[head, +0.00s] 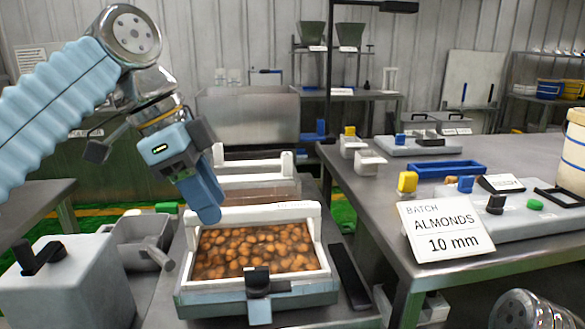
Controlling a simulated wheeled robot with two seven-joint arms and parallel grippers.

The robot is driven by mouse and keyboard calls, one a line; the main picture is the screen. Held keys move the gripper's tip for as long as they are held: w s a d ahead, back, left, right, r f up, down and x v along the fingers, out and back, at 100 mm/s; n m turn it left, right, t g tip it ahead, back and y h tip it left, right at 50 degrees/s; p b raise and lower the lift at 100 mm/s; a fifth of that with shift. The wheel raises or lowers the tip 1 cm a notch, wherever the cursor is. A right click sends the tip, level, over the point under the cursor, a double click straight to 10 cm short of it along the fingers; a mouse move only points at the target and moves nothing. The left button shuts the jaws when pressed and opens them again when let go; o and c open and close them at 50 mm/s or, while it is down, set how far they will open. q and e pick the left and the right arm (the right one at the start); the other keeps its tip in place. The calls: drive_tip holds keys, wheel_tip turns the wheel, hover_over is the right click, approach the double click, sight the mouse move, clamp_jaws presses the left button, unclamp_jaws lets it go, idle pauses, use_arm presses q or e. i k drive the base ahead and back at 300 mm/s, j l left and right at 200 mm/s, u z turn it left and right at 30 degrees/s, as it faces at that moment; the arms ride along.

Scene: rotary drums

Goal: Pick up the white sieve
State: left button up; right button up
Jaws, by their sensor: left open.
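A white-framed sieve (322,251) full of brown almonds sits on a grey-blue base on the metal bench, low in the middle of the head view. It has a raised white back bar and a dark clip with a blue tab at its front. My left gripper (207,208) comes down from the upper left. Its blue fingers overlap the sieve's back left corner in the picture. They are open, with nothing seen between them; I cannot tell whether they touch the frame. My right gripper is out of view.
More white-ended trays (262,165) stand behind the sieve. A grey box with a black handle (55,275) is at left. A dark bar (348,275) lies right of the sieve. The right table (400,235) carries an almonds sign (445,229), blocks and a blue tray (447,168).

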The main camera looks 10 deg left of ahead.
sight(284, 238)
drive_tip(key=k, duration=1)
